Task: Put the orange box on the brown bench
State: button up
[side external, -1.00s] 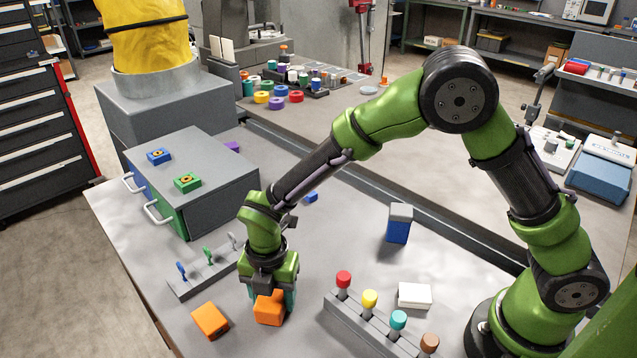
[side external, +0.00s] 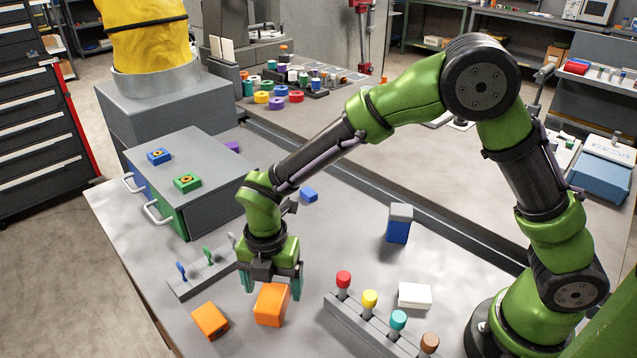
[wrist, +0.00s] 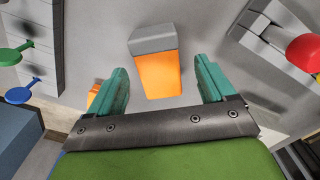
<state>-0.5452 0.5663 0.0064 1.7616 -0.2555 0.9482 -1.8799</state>
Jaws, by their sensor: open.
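The orange box (side external: 271,304) stands on the light grey worktop (side external: 200,275) in the side view, just below and between my fingers. In the wrist view the orange box (wrist: 159,76) shows a grey end and sits between the fingertips, with gaps on both sides. My gripper (side external: 270,284) is open, pointing down over it; its teal fingers also show in the wrist view (wrist: 161,72). A second orange block (side external: 210,320) lies to the left. No surface is plainly brown; a greyish-tan bench (side external: 430,165) lies beyond the dark rail.
A rack with coloured knobs (side external: 370,320) stands to the right, and a rack with small keys (side external: 205,272) to the left. A grey drawer unit (side external: 215,170) is behind. A blue box with grey top (side external: 399,224) and a white box (side external: 414,295) stand right of clear worktop.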

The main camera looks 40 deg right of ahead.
aim_at(276, 290)
notch_tip(276, 290, up, 13)
jog(key=s+d+r+m+t, duration=0.2)
jog(key=s+d+m, duration=0.2)
jog(key=m, duration=0.5)
jog(key=s+d+r+m+t+y, duration=0.1)
jog(key=s+d+r+m+t, duration=0.1)
jog(key=s+d+m, duration=0.3)
jog(key=s+d+r+m+t+y, duration=0.1)
jog(key=s+d+r+m+t, duration=0.2)
jog(key=d+m, duration=0.7)
jog(key=s+m, duration=0.1)
jog(key=m, duration=0.4)
jog(key=shift+s+d+r, duration=0.2)
jog(key=shift+a, duration=0.1)
